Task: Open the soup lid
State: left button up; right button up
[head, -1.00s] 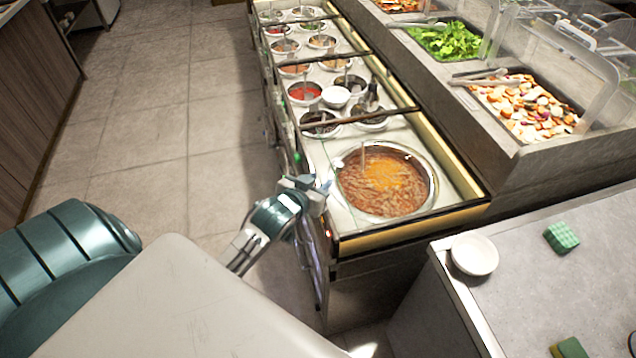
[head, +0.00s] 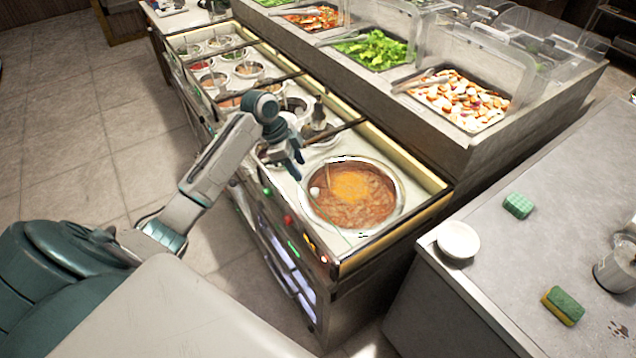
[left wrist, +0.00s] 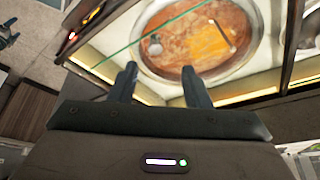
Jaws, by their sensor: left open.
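The round soup pot (head: 399,208) is set into the near end of the counter, with orange-brown soup (head: 352,194) showing in it. A clear pane with a thin green edge (left wrist: 140,38) crosses over part of the pot in the left wrist view. A small pale round knob (head: 314,191) shows over the pot's left side, and also in the left wrist view (left wrist: 155,46). I cannot tell the lid's full outline. My left gripper (head: 297,157) is above the counter, left of the pot and behind the knob. Its fingers (left wrist: 160,88) are apart and empty. My right gripper is out of view.
Several small sauce wells (head: 250,70) line the counter behind my left arm, with dark crossbars (head: 336,132) between them. Trays of greens (head: 372,50) and chopped food (head: 458,98) stand behind. A white bowl (head: 458,240) and sponges (head: 564,306) are on the grey table.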

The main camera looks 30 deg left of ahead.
aim_at(314, 190)
pick_arm(q)
jog(key=shift+m+g, duration=0.4)
jog(key=shift+m, duration=0.2)
jog(key=p+x, duration=0.1)
jog(key=x, duration=0.1)
jog(key=p+x, duration=0.1)
jog(key=x, duration=0.2)
jog(key=p+x, duration=0.1)
jog(key=x, duration=0.2)
jog(key=shift+w+d+p, duration=0.15)
jog(key=shift+d+p, duration=0.2)
jog(key=shift+d, duration=0.05)
jog(key=shift+w+d+f, duration=0.1)
jog(key=shift+d+f, duration=0.1)
jog(key=shift+f, duration=0.4)
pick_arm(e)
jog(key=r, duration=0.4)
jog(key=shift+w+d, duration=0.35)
pick_arm(q)
jog(key=c, duration=0.9)
grip_shut()
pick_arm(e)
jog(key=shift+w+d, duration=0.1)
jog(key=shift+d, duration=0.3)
